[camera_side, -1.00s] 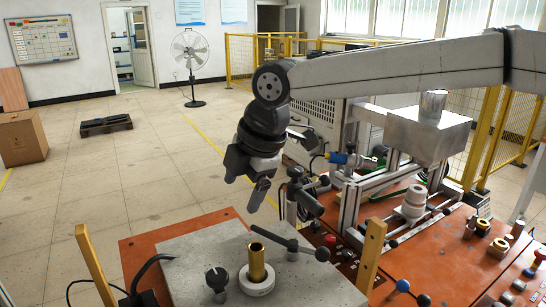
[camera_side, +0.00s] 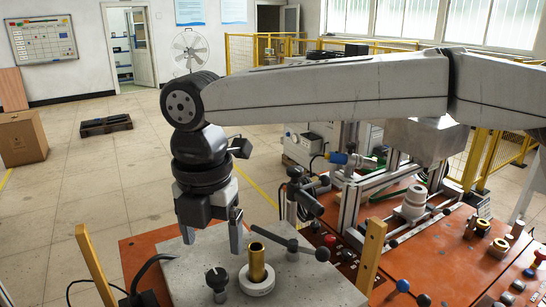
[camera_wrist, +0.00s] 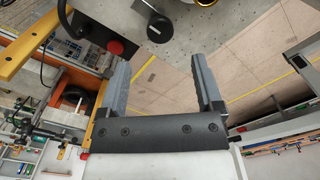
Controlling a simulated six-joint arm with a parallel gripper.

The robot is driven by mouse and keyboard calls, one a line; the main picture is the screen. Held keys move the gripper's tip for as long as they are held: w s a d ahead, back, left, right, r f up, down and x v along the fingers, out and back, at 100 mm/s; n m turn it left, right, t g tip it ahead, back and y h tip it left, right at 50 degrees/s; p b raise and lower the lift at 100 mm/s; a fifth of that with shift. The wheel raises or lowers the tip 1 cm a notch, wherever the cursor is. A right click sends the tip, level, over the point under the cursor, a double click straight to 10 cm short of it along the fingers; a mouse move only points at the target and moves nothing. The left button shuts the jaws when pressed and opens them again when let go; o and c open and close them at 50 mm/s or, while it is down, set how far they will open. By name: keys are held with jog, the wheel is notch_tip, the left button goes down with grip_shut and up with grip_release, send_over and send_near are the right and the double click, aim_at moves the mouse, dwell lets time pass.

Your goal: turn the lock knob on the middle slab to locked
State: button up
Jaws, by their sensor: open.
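The grey middle slab (camera_side: 200,262) lies on an orange-red table. The black lock knob (camera_side: 217,279) stands on its front left part, left of a brass cylinder (camera_side: 257,262) in a white ring. In the wrist view, a black knob (camera_wrist: 158,30) with a pale line shows on the grey slab (camera_wrist: 185,20), beyond my fingertips. I cannot read its locked or unlocked marking. My gripper (camera_side: 211,242) points down with its fingers apart, above and behind the lock knob, not touching it. Both fingers show in the wrist view, with nothing between my gripper's tips (camera_wrist: 160,62).
A lever with a black handle (camera_side: 292,244) lies across the slab's back right. Yellow posts (camera_side: 95,265) stand at left and right (camera_side: 371,255). A black cable (camera_side: 150,266) curves at the left. A red button (camera_wrist: 115,47) shows in the wrist view.

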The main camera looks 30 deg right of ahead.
aim_at(217, 275)
jog(key=shift+f, duration=3.35)
grip_shut()
